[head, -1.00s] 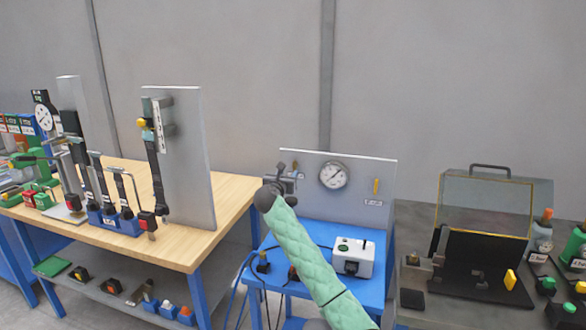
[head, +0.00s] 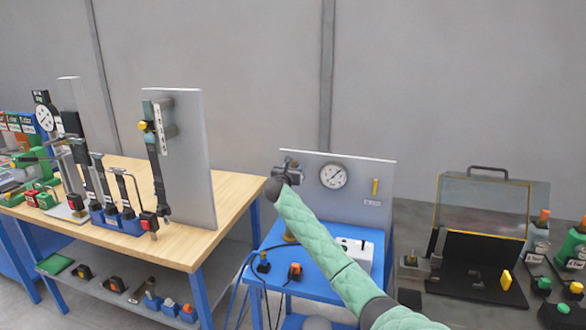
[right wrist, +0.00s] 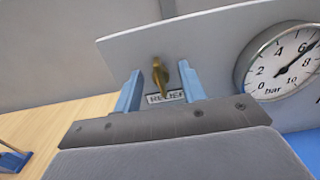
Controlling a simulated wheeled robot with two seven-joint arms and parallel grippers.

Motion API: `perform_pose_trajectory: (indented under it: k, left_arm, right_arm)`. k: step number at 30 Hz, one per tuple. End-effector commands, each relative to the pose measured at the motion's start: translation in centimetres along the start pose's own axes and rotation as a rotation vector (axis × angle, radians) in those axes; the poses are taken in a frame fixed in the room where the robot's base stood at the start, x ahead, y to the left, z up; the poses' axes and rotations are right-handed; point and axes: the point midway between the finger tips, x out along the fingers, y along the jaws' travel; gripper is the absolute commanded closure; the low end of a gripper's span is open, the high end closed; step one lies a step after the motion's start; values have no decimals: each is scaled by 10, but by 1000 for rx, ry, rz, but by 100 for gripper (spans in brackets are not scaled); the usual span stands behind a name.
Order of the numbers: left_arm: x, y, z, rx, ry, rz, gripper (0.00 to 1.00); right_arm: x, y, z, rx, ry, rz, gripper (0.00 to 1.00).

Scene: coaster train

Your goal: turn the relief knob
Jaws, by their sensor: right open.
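The relief knob (right wrist: 160,76) is a narrow brass knob above a label reading "RELIEF", partly covered, on the grey panel (right wrist: 205,42). My right gripper (right wrist: 160,68) is open, with one blue finger on each side of the knob in the right wrist view. I cannot tell whether the fingers touch it. In the head view the right gripper (head: 288,170) is at the upper left of the panel (head: 365,167) and hides the knob. My left gripper is not in view.
A pressure gauge (head: 334,176) is right of the gripper, and a yellow handle (head: 375,187) is farther right. A white box (head: 360,252) on the blue cart (head: 318,285) is partly behind my forearm. A wooden bench (head: 190,248) stands left.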

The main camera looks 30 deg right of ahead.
Motion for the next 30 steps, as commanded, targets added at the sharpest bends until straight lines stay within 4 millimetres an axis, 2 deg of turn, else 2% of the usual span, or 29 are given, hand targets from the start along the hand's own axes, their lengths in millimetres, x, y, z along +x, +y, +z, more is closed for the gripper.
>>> perform_pose_trajectory:
  k: [1, 7, 8, 21, 27, 30]
  left_arm:
    - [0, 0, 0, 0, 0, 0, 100]
    - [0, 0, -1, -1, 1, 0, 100]
    - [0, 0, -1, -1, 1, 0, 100]
    - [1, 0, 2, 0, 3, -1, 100]
    - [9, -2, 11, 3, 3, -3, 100]
    - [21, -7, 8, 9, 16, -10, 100]
  right_arm:
    - [0, 0, 0, 0, 0, 0, 59]
    - [0, 0, 0, 0, 0, 0, 98]
    - [0, 0, 0, 0, 0, 0, 100]
    - [-1, 2, 0, -57, 3, 1, 100]
    - [-1, 2, 0, -156, 4, 1, 100]
    - [-1, 2, 0, -220, 4, 1, 100]
